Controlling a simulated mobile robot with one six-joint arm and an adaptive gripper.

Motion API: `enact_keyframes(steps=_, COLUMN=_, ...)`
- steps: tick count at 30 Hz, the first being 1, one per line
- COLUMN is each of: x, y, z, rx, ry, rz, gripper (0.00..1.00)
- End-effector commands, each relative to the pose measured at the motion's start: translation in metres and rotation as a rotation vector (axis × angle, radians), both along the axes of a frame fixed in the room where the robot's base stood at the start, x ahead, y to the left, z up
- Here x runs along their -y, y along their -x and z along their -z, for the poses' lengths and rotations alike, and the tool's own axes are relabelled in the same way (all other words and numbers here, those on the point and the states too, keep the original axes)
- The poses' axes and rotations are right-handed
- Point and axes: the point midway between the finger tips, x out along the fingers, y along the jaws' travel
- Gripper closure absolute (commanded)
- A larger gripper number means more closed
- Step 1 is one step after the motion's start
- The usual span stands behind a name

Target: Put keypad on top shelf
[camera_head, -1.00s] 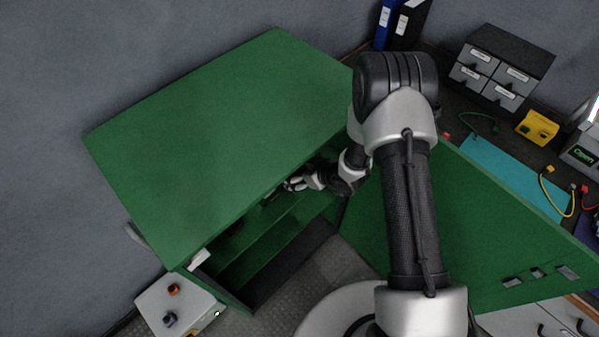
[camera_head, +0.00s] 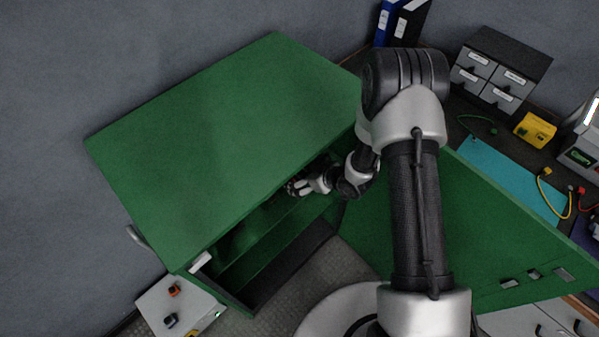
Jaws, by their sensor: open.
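A green cabinet (camera_head: 225,120) stands against the wall with its front open. Inside, the upper shelf (camera_head: 245,243) shows as a green strip below the cabinet's top. My gripper (camera_head: 291,188) is open at the cabinet's opening, just below the front edge of the top, near the upper shelf level. Its fingertips are partly in shadow under that edge. I cannot make out the keypad; it may be hidden inside the cabinet.
A green door (camera_head: 480,235) hangs open on the right. A white box with buttons (camera_head: 180,306) is at lower left. A bench behind holds a drawer unit (camera_head: 500,68), a yellow device (camera_head: 535,130) and a teal mat (camera_head: 508,178).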

Motion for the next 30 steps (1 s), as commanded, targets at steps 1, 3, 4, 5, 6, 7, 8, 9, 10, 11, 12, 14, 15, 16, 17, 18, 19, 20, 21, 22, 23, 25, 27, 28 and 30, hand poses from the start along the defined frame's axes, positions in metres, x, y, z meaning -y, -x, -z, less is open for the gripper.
enact_keyframes(steps=1, x=0.008, y=0.004, z=-0.013, rx=-0.001, ry=0.001, rz=0.004, gripper=0.00)
enact_keyframes(steps=3, x=0.016, y=0.012, z=-0.025, rx=0.000, ry=0.000, rz=0.006, gripper=0.00)
enact_keyframes(steps=4, x=0.020, y=0.015, z=-0.030, rx=0.000, ry=0.000, rz=0.006, gripper=0.00)
enact_keyframes(steps=5, x=0.023, y=0.018, z=-0.034, rx=0.001, ry=0.000, rz=0.004, gripper=0.00)
enact_keyframes(steps=6, x=0.028, y=0.022, z=-0.040, rx=-0.001, ry=0.000, rz=0.004, gripper=0.00)
enact_keyframes(steps=7, x=0.031, y=0.025, z=-0.044, rx=0.000, ry=0.000, rz=0.004, gripper=0.00)
enact_keyframes(steps=8, x=0.034, y=0.027, z=-0.047, rx=-0.001, ry=0.001, rz=0.004, gripper=0.00)
enact_keyframes(steps=9, x=0.038, y=0.030, z=-0.052, rx=0.001, ry=0.000, rz=0.004, gripper=0.00)
enact_keyframes(steps=10, x=0.040, y=0.033, z=-0.055, rx=0.001, ry=0.000, rz=0.004, gripper=0.00)
enact_keyframes(steps=11, x=0.042, y=0.035, z=-0.057, rx=0.000, ry=0.000, rz=0.003, gripper=0.00)
enact_keyframes(steps=12, x=0.044, y=0.037, z=-0.060, rx=0.001, ry=0.000, rz=0.002, gripper=0.00)
enact_keyframes(steps=14, x=0.047, y=0.039, z=-0.063, rx=0.001, ry=0.000, rz=0.002, gripper=0.00)
enact_keyframes(steps=15, x=0.049, y=0.040, z=-0.065, rx=0.001, ry=0.000, rz=0.002, gripper=0.00)
enact_keyframes(steps=16, x=0.049, y=0.041, z=-0.065, rx=0.000, ry=0.000, rz=0.001, gripper=0.00)
enact_keyframes(steps=17, x=0.050, y=0.042, z=-0.066, rx=0.000, ry=0.000, rz=0.001, gripper=0.00)
enact_keyframes(steps=18, x=0.050, y=0.042, z=-0.066, rx=0.000, ry=0.000, rz=0.001, gripper=0.00)
enact_keyframes(steps=19, x=0.050, y=0.043, z=-0.066, rx=0.001, ry=0.000, rz=0.001, gripper=0.00)
enact_keyframes(steps=20, x=0.050, y=0.043, z=-0.066, rx=0.001, ry=0.000, rz=0.001, gripper=0.00)
enact_keyframes(steps=21, x=0.050, y=0.043, z=-0.066, rx=0.001, ry=0.000, rz=0.001, gripper=0.00)
enact_keyframes(steps=22, x=0.050, y=0.043, z=-0.066, rx=0.001, ry=0.000, rz=0.001, gripper=0.00)
enact_keyframes(steps=23, x=0.050, y=0.042, z=-0.066, rx=0.001, ry=0.000, rz=0.001, gripper=0.00)
enact_keyframes(steps=25, x=0.050, y=0.042, z=-0.066, rx=0.001, ry=0.000, rz=0.001, gripper=0.00)
enact_keyframes(steps=27, x=0.050, y=0.042, z=-0.066, rx=0.001, ry=0.000, rz=0.001, gripper=0.00)
enact_keyframes(steps=28, x=0.050, y=0.042, z=-0.066, rx=0.001, ry=0.000, rz=0.001, gripper=0.00)
enact_keyframes(steps=30, x=0.050, y=0.042, z=-0.066, rx=0.001, ry=0.000, rz=0.001, gripper=0.00)
